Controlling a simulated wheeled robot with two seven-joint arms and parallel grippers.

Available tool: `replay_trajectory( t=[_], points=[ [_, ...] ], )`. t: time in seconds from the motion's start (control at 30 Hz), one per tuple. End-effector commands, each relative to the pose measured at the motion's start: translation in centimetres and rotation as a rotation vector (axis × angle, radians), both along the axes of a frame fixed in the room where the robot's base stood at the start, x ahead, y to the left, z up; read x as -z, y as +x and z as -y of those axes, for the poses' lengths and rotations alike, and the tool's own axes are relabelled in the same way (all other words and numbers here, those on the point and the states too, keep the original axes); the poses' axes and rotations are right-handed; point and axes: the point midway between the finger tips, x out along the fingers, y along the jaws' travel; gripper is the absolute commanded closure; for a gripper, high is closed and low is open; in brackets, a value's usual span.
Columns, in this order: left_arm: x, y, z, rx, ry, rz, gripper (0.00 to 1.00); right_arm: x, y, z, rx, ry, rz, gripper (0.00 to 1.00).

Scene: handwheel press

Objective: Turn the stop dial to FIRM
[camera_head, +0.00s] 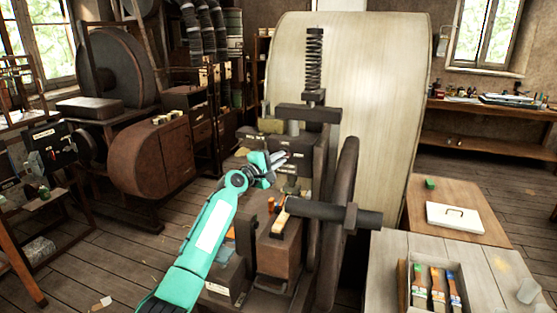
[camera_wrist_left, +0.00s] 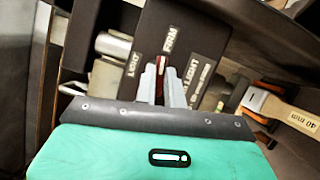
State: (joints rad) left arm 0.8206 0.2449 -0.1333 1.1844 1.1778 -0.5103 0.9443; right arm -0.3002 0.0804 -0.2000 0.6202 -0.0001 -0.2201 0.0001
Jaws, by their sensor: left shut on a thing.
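The stop dial (camera_wrist_left: 160,85) shows only as a narrow part with a red and white mark between my left fingers in the left wrist view; the rest is hidden. The mark points roughly toward FIRM; exact alignment is unclear. My left gripper (camera_wrist_left: 163,84) is shut on the dial. In the head view my left gripper (camera_head: 275,160) reaches the press (camera_head: 310,112) and hides the dial. My right gripper is out of view.
The press's large handwheel (camera_head: 345,170) and a dark horizontal bar (camera_head: 318,212) stand right of my left gripper. A wooden piece marked 40 mm (camera_wrist_left: 292,113) lies close by. A table with a tray (camera_head: 405,290) of coloured pieces stands at the lower right.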

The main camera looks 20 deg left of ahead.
Motion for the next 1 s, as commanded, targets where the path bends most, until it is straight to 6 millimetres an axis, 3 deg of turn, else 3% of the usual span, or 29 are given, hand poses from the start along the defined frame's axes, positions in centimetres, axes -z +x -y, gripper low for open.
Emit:
replay_trajectory(
  t=[0.4, 0.93, 0.97, 1.0],
  points=[
    [0.13, -0.01, 0.07, 0.003, 0.176, 0.002, 1.0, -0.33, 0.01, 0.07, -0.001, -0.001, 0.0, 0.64],
    [0.23, -0.03, 0.12, 0.003, 0.198, 0.002, 1.0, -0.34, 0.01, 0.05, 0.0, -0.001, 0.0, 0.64],
    [0.23, -0.03, 0.12, 0.003, 0.198, 0.002, 0.85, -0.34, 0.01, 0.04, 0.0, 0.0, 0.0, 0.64],
    [0.22, -0.03, 0.12, 0.003, 0.198, 0.002, 0.77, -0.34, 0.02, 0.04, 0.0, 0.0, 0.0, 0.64]
  ],
)
